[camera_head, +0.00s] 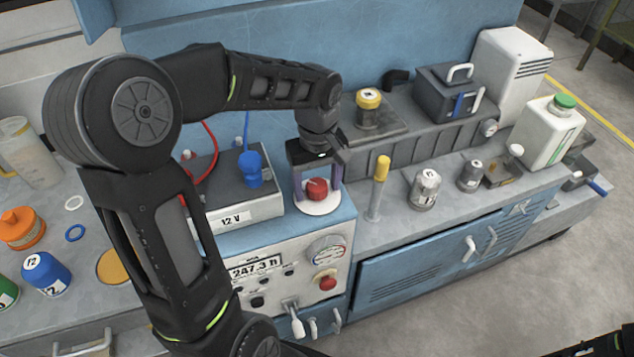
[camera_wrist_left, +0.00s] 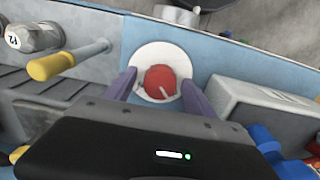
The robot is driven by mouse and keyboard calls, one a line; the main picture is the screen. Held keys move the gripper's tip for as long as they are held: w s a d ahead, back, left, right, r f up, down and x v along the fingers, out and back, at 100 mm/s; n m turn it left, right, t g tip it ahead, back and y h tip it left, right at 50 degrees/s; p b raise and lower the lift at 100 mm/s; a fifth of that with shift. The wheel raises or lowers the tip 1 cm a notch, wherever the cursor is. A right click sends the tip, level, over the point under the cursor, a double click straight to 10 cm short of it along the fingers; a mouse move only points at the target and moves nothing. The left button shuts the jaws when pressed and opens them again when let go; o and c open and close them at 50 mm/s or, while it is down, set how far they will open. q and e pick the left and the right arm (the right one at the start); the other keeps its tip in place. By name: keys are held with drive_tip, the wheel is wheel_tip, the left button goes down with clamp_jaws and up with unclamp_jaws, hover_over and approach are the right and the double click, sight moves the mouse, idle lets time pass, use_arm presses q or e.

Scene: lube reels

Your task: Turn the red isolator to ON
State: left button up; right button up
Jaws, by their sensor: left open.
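The red isolator (camera_head: 316,189) is a round red knob on a white disc (camera_head: 318,206), on top of the blue cabinet. It also shows in the left wrist view (camera_wrist_left: 160,80), with a pale pointer mark on it. My left gripper (camera_head: 317,188) points down over the knob, its two purple fingers open on either side of it. In the left wrist view the fingers (camera_wrist_left: 158,88) stand apart, left and right of the knob; I cannot tell whether they touch it. My right gripper is not in view; only a dark arm part shows at the lower right.
The grey 12 V box (camera_head: 232,200) with a blue plug (camera_head: 250,170) stands left of the isolator. A yellow-topped lever (camera_head: 380,175) stands close on its right. Below are a gauge (camera_head: 327,250) and red button (camera_head: 326,280). Metal cans (camera_head: 425,188) stand further right.

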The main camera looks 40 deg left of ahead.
use_arm(q)
drive_tip(key=c, duration=1.4)
